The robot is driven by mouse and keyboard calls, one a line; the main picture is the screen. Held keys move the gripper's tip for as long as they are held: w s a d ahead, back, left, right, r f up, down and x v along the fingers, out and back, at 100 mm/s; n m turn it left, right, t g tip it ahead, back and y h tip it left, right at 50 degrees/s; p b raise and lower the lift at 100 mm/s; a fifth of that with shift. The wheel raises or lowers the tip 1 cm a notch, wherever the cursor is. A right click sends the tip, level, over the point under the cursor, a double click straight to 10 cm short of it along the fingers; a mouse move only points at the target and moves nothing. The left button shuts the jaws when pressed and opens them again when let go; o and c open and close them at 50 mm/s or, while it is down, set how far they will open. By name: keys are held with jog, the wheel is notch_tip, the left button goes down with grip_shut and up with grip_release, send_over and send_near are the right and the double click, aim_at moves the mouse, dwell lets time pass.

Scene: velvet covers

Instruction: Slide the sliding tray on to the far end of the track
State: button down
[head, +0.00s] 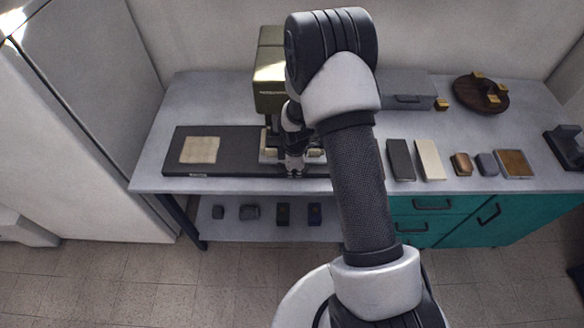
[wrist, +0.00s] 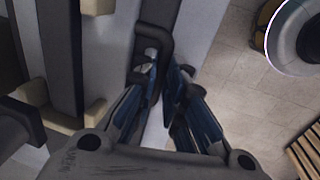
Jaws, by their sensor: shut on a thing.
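The sliding tray (head: 268,158), grey with pale corner blocks, sits on the long dark track (head: 230,164), below the olive machine head. A square beige pad (head: 199,150) lies at the track's left part. My gripper (head: 294,172) is at the tray's front edge. In the wrist view my gripper (wrist: 166,78) is shut on the tray's black handle (wrist: 161,34). Pale blocks of the tray (wrist: 92,112) show at left there. My arm hides the track's right part in the head view.
An olive machine (head: 269,85) stands over the track. To the right are a grey case (head: 400,86), a round brown board (head: 470,95) with brass blocks, and several small flat pieces. The table's front edge is close to my gripper. The track left of the tray holds only the pad.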

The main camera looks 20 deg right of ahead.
jog(key=shift+s+d, duration=0.1)
jog(key=shift+d, duration=0.05)
jog(key=c, duration=1.8)
grip_release()
jog(key=shift+d, duration=0.2)
jog(key=shift+c, duration=0.2)
jog(key=shift+o, duration=0.9)
jog(key=shift+a, duration=0.1)
notch_tip(320, 180, up, 12)
jog(key=s, duration=0.2)
jog(key=shift+a, duration=0.4)
jog(key=shift+f, duration=0.1)
